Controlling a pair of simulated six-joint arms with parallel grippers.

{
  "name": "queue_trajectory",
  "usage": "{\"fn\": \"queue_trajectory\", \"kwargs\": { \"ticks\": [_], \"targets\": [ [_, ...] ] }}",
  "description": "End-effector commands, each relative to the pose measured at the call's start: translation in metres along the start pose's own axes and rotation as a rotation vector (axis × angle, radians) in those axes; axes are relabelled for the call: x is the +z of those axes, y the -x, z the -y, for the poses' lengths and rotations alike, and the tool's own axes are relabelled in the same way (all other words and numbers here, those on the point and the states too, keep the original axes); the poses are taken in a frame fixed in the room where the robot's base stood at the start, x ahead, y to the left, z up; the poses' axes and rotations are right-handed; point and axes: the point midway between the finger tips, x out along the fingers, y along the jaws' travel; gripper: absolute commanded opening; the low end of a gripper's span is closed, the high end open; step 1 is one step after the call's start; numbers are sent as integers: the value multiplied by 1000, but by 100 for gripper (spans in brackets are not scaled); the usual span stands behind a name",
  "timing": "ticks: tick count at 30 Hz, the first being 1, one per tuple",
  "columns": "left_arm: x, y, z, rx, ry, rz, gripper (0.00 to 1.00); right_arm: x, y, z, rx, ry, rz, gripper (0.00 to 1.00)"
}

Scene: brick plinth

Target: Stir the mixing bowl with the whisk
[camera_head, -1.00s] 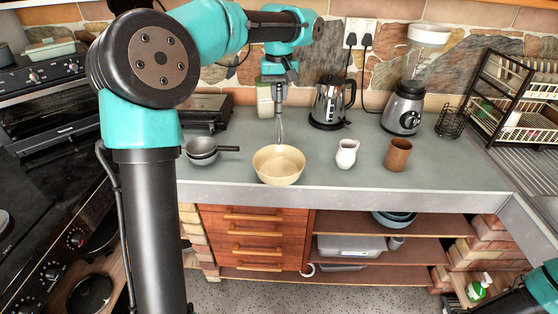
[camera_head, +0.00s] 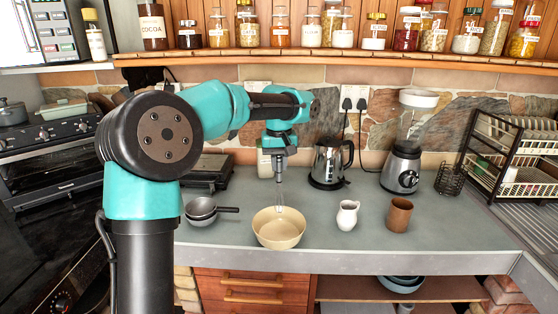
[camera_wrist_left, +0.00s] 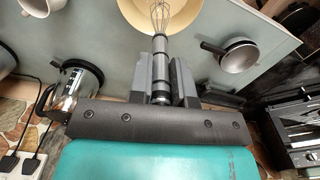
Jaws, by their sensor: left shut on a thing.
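The cream mixing bowl (camera_head: 279,232) stands upright on the grey counter, near its front edge. My left gripper (camera_head: 279,170) is above the bowl and shut on the whisk (camera_head: 280,201). The whisk hangs down with its wire end at the bowl, overlapping the inside of the far wall. In the left wrist view the whisk (camera_wrist_left: 160,45) sits between the two fingers (camera_wrist_left: 161,85), its wires over the bowl (camera_wrist_left: 133,12), which is cut off by the top edge. Whether the wires touch the bowl is not clear. My right gripper is not in view.
Grey saucepans (camera_head: 201,211) stand left of the bowl. A white jug (camera_head: 348,215) and a brown cup (camera_head: 399,214) stand to its right. A kettle (camera_head: 328,163), a blender (camera_head: 402,165) and a dish rack (camera_head: 503,158) are behind. Counter (camera_head: 320,245) between bowl and jug is clear.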

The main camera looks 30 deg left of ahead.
Motion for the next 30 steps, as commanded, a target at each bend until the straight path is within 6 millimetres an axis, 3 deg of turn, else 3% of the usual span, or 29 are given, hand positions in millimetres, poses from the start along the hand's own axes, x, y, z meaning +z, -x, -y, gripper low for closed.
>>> {"fn": "queue_trajectory", "kwargs": {
  "ticks": [30],
  "targets": [
    [0,-64,0,-1,-1,0,0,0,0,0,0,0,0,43]
  ]
}}
